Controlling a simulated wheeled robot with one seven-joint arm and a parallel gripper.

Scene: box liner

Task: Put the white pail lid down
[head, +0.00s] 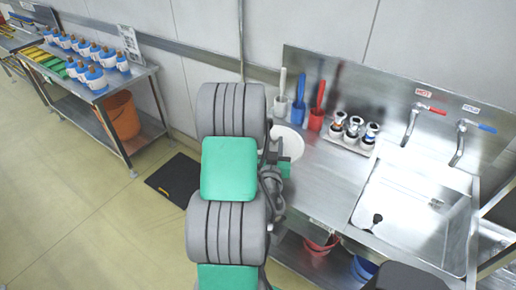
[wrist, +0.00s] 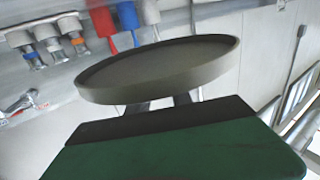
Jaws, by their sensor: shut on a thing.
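The white pail lid (wrist: 158,68) fills the middle of the wrist view as a round, shallow, rimmed disc, looking grey in shadow. My gripper (wrist: 165,103) is shut on its near edge, with the dark fingers partly hidden under the lid. In the head view the lid (head: 291,143) shows as a pale disc behind my arm, near the left end of the steel sink counter (head: 322,182). My arm covers its left part. My gripper (head: 284,158) is mostly hidden there. I cannot tell whether the lid touches the counter.
White, blue and red containers with handled tools stand at the counter's back, beside several small bottles (head: 354,131) on a tray. The sink basin (head: 410,215) and taps are at right. A left table (head: 143,73) holds several blue-topped bottles; an orange bucket (head: 121,116) sits below.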

